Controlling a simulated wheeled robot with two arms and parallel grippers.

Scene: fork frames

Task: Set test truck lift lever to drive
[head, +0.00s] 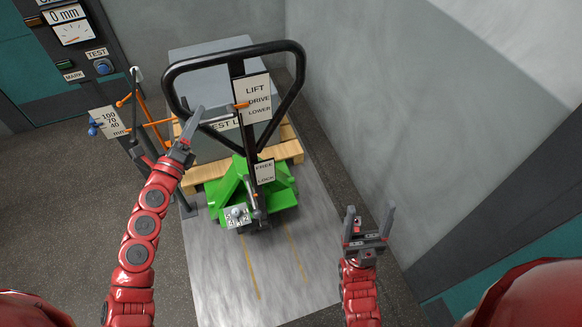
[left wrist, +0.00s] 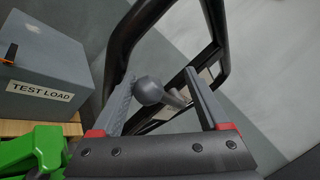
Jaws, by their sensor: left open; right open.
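The green pallet truck (head: 222,196) stands with its black loop handle (head: 290,96) raised. A white plate (head: 257,88) on its column reads LIFT, DRIVE, LOWER. An orange pointer (head: 241,106) at the plate's left edge is near DRIVE and LOWER; its exact setting is unclear. My left gripper (head: 200,117) is open beside the column, inside the handle loop's outline. In the left wrist view, a grey ball knob (left wrist: 149,91) on a short rod lies between its open fingers, closer to the left one; contact is unclear. My right gripper (head: 370,208) is open and empty, low at right.
A grey test load box (left wrist: 45,72) sits on a wooden pallet (head: 290,150) behind the truck. A FREE/LOCK plate (head: 264,172) is lower on the column. An orange-armed gauge stand (head: 135,100) is close left of my left arm. A grey wall (head: 370,110) bounds the right.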

